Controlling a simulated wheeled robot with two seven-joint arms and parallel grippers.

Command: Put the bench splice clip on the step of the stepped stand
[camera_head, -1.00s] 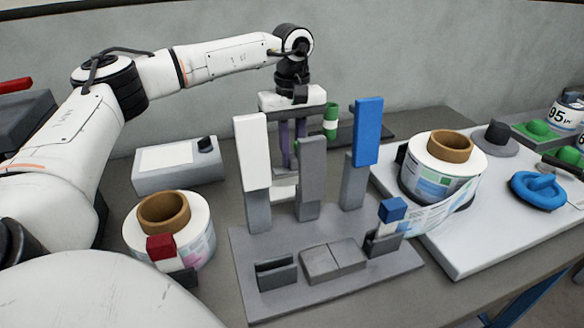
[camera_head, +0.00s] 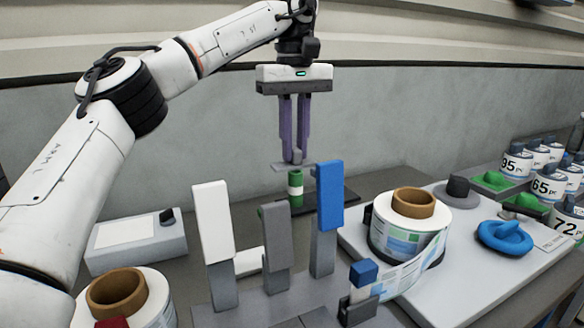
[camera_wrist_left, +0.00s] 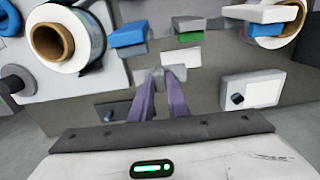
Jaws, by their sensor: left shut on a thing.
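My left gripper (camera_head: 296,150) points down behind the posts. Its purple fingers are shut on a small grey piece (camera_head: 281,167) with a flat plate, probably the bench splice clip. In the left wrist view the fingertips (camera_wrist_left: 169,74) close together, and little of the piece shows. The held piece is in the air, above a green-and-white cylinder (camera_head: 295,180) in the picture. The grey fixture with a white post (camera_head: 212,220), a grey post (camera_head: 273,235) and a blue post (camera_head: 329,195) may be the stepped stand; I cannot tell for sure. My right gripper is out of view.
A dark plate (camera_head: 346,197) lies behind the blue post. A white box (camera_head: 136,243) and a label reel (camera_head: 155,290) are left. A small blue block (camera_head: 363,272) stands in front.

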